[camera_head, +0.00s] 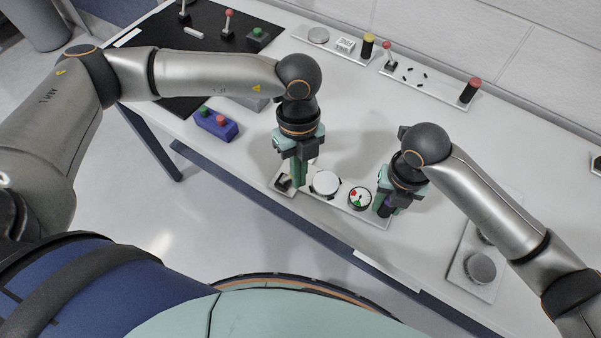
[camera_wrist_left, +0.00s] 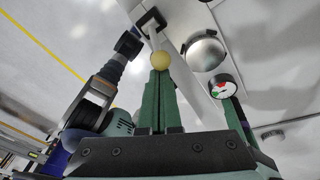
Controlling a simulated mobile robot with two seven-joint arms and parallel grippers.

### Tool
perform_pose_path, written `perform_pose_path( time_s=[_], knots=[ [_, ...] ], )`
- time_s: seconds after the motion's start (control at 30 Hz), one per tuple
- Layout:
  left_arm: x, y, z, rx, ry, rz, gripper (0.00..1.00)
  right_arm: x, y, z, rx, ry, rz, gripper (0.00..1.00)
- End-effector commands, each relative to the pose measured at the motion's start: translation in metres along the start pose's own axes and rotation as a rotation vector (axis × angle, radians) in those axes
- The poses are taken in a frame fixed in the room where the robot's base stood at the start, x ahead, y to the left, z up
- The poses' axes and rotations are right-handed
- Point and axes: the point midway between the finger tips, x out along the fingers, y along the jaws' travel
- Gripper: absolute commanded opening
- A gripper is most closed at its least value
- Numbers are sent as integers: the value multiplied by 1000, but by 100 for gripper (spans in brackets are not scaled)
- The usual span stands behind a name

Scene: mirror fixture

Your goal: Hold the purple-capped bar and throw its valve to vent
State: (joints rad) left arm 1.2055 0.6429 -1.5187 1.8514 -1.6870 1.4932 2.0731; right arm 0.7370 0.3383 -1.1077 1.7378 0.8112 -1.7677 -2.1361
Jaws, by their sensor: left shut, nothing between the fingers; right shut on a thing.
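The fixture plate (camera_head: 340,203) lies near the table's front edge. It carries a black valve bracket (camera_head: 284,183), a white dome (camera_head: 326,183) and a round gauge (camera_head: 359,198) with red and green marks. My right gripper (camera_head: 385,207) is shut on the purple-capped bar (camera_head: 391,200) at the plate's right end; the gripper hides most of the bar. My left gripper (camera_head: 298,184) is shut and empty, pointing down beside the bracket. In the left wrist view, a yellow ball knob (camera_wrist_left: 160,61) on a pale lever shows at its fingertips. Whether they touch is unclear.
A blue box (camera_head: 216,125) with red and green buttons stands to the left. Plates with levers and a red-capped post (camera_head: 470,90) lie at the back. Another plate with round parts (camera_head: 480,267) lies at the right. The table between is clear.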

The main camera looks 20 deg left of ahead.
Motion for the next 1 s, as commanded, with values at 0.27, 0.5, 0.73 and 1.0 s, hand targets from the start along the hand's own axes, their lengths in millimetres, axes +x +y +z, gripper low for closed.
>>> perform_pose_path(
  time_s=[0.27,0.5,0.73,1.0],
  knots=[
    [-3,3,3,8,49,-29,0,-1,1,1,0,-2,2,0],
    [-6,7,8,19,108,-66,0,-1,1,1,0,-2,2,0],
    [-10,14,19,41,231,-141,0,-1,0,0,-1,-2,2,0],
    [-14,23,32,78,396,-241,0,-1,0,0,-2,-2,2,0]
  ],
)
